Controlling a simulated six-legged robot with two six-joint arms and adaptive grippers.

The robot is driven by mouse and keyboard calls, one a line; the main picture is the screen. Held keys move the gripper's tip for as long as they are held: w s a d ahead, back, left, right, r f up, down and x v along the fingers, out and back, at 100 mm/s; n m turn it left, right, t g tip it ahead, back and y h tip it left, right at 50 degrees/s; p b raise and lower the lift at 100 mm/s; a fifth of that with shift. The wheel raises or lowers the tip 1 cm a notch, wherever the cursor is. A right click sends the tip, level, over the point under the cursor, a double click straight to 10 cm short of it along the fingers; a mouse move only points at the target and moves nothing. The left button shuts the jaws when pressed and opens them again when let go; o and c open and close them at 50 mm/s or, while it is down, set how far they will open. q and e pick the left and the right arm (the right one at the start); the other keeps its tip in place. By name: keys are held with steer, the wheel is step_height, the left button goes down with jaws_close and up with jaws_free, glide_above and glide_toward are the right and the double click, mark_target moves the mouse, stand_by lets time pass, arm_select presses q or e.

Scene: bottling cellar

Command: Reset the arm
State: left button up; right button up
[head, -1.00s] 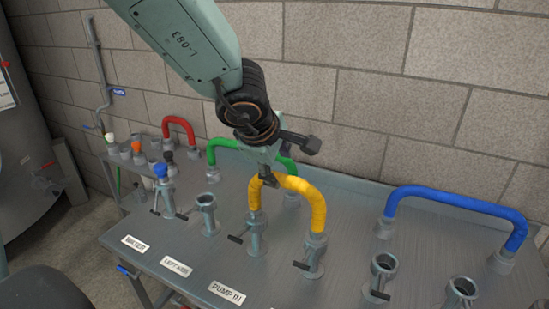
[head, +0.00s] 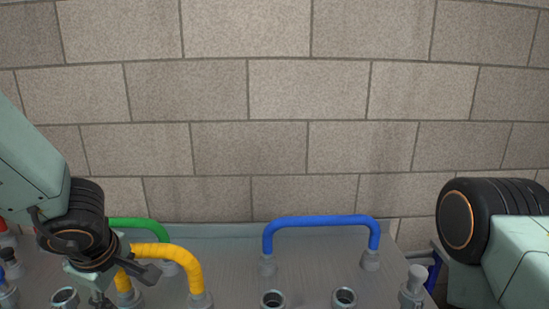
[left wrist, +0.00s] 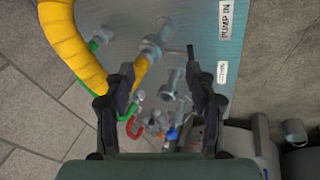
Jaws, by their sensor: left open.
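My left gripper (head: 122,284) is at the lower left of the head view, beside the yellow hose (head: 188,262), which is bent in an arch on the steel panel (head: 225,262). In the left wrist view, its two fingers (left wrist: 160,95) are spread apart with nothing gripped between them. The yellow hose (left wrist: 72,45) passes close to the left finger there, and its lower end shows between the fingers. Whether finger and hose touch, I cannot tell. A part of my right arm (head: 500,235) shows at the right edge of the head view; its gripper is out of view.
A green hose (head: 140,225) stands behind the yellow one. A blue hose (head: 320,221) arches at the panel's back. Open ports (head: 344,298) stand in front of it. A block wall (head: 300,150) rises behind the panel. The air above the panel's middle is clear.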

arm_select(q)
steer(key=s+a+f+m+g+y, duration=0.1)
steer(key=s+f+m, duration=0.45)
steer(key=f, duration=0.35)
steer(key=s+a+f+m+g+y, duration=0.15)
steer(key=s+f+m, duration=0.25)
steer(key=s+f, duration=0.45)
steer(key=s+d+f+m+g+h, duration=0.1)
steer(key=s+d+f+m+h, duration=0.1)
steer(key=s+d+f+m, duration=0.25)
steer(key=s+d+f+m+g+h, duration=0.1)
steer(key=s+d+f+m+h, duration=0.15)
steer(key=s+f, duration=0.4)
step_height(320, 180, down, 8)
steer(key=s+d+b, duration=0.1)
steer(key=b, duration=0.8)
steer(key=shift+s+f+n+b, duration=0.15)
steer(key=shift+s+n+b, duration=0.2)
steer(key=shift+s, duration=0.05)
